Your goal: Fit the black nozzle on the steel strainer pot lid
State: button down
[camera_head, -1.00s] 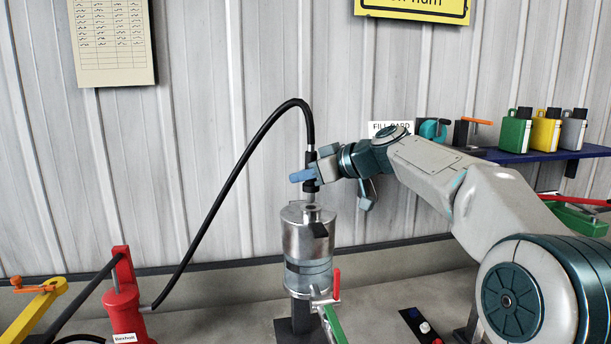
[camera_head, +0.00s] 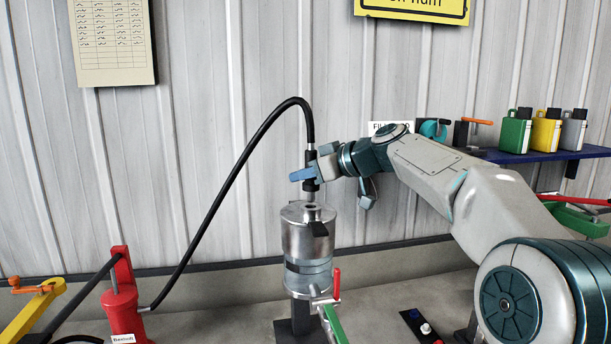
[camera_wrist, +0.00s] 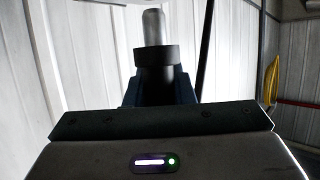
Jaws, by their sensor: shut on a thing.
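The steel strainer pot (camera_head: 306,240) stands upright on a dark post, with its round lid (camera_head: 295,213) on top. My gripper (camera_head: 306,174) is shut on the black nozzle (camera_head: 311,158), which is upright on the end of a black hose. The nozzle's lower tip is right above the lid's centre; I cannot tell whether it touches the lid. In the wrist view the black nozzle (camera_wrist: 157,75) stands between the fingers, with a grey metal piece at its end.
The black hose (camera_head: 237,165) arcs left down to a red pump (camera_head: 124,300). Green, yellow and grey cans (camera_head: 546,131) stand on a blue shelf at the right. The corrugated wall (camera_head: 200,120) is behind.

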aim_at(306, 190)
jog(key=shift+f+b, duration=2)
jog(key=shift+b, duration=0.45)
jog(key=c, duration=1.1)
grip_release()
jog(key=shift+c, duration=0.2)
jog(key=b+v, duration=0.2)
jog(key=v, duration=1.2)
jog(key=shift+a, duration=0.2)
